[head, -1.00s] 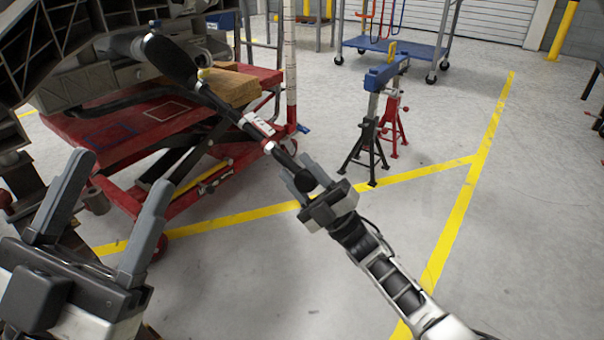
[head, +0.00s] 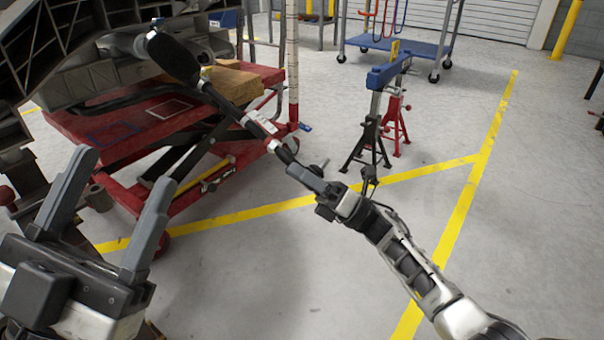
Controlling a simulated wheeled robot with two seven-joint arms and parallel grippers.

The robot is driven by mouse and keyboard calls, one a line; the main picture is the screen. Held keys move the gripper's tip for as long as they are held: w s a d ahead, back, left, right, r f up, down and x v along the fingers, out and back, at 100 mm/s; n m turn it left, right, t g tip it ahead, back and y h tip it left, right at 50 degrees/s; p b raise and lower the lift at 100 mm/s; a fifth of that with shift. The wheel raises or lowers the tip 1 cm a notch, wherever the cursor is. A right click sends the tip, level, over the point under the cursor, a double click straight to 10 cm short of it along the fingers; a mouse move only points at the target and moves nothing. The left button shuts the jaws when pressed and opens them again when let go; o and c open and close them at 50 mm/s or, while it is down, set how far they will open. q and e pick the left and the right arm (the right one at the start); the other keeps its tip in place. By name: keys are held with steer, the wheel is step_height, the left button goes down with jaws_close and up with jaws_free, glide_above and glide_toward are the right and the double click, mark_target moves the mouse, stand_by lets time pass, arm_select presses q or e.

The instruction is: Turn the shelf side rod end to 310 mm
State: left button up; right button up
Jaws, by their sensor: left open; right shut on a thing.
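A dark rod (head: 228,106) slants from a ribbed black boot (head: 173,58) under the chassis (head: 95,75) down to the right. It has a white label (head: 257,122) and a pale collar (head: 274,146) near its lower end. My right gripper (head: 308,174) is shut on the rod end at that lower tip. Its fingers hide most of the rod end, and I cannot read any length. My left gripper (head: 122,172) is open and empty at the lower left, with its fingers pointing up, apart from the rod.
A red lift table (head: 130,128) with a wooden block (head: 238,84) stands below the chassis. A pale marked pole (head: 291,60) rises beside it. The floor at right is clear.

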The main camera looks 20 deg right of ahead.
steer(key=n+h, duration=0.1)
steer(key=n, duration=0.4)
steer(key=shift+w+a+r+g, duration=0.1)
steer(key=shift+w+g, duration=0.05)
steer(key=shift+g, duration=0.25)
steer(key=shift+w+n+h, duration=0.15)
steer(key=shift+n+h, duration=1.05)
steer(key=shift+n, duration=1)
steer(key=o, duration=0.9)
steer(key=shift+o, duration=0.2)
steer(key=shift+f, duration=0.25)
steer(key=shift+d, duration=0.2)
steer(key=shift+s+d+f, duration=0.15)
steer(key=shift+s+d, duration=0.05)
arm_select(q)
steer(key=f+n+y, duration=0.1)
steer(key=w+f+n+y+p, duration=0.1)
steer(key=n, duration=0.1)
steer(key=f+n+y+p, duration=0.1)
steer(key=n+y, duration=0.1)
steer(key=shift+w+a, duration=0.2)
steer(key=shift+w, duration=0.1)
arm_select(e)
steer(key=v, duration=1.5)
steer(key=shift+s, duration=0.15)
